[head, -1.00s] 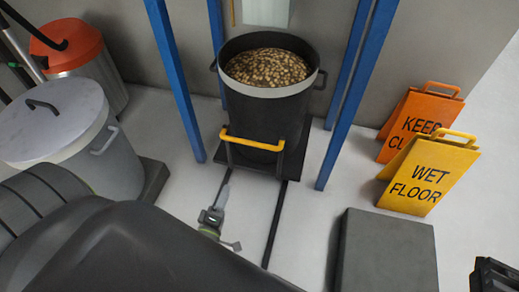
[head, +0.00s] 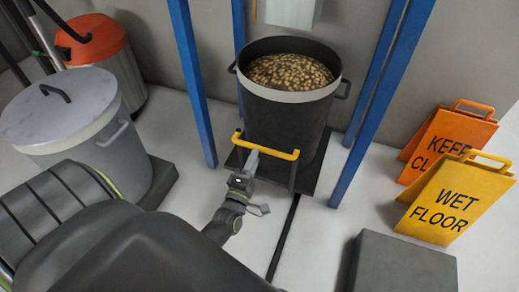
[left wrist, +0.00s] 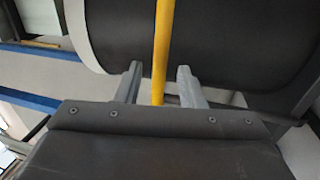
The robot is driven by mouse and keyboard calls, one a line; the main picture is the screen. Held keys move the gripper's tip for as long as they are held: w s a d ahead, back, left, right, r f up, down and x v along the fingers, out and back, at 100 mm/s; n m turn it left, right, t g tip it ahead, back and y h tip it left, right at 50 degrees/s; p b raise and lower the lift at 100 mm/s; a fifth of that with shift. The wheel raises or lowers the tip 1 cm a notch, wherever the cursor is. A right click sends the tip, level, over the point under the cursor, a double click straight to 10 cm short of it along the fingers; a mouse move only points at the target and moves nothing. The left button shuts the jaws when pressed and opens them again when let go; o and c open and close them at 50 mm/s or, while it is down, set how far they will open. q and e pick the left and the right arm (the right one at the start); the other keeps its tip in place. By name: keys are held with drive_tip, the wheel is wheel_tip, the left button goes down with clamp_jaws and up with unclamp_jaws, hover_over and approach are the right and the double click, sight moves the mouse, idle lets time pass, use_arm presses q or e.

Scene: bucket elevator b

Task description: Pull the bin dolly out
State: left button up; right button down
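The bin dolly (head: 312,180) is a dark low platform between blue posts, with a yellow handle bar (head: 278,151) at its front. A dark bin (head: 285,122) full of brown pellets stands on it. My left gripper (head: 253,160) is at the left part of the handle. In the left wrist view, the yellow bar (left wrist: 162,50) passes between the two fingers (left wrist: 157,80), with a gap on each side. The fingers are open around the bar, and the bin (left wrist: 215,35) is behind it. My right gripper does not show.
Blue posts (head: 192,80) flank the bin. A dark rail (head: 284,238) runs along the floor in front of the dolly. A lidded grey bin (head: 120,150) stands left. A dark block (head: 405,265), a yellow sign (head: 450,205) and an orange sign (head: 440,145) stand right.

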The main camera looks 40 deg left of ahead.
sight(259, 148)
use_arm(q)
drive_tip(key=x, duration=0.5)
clamp_jaws()
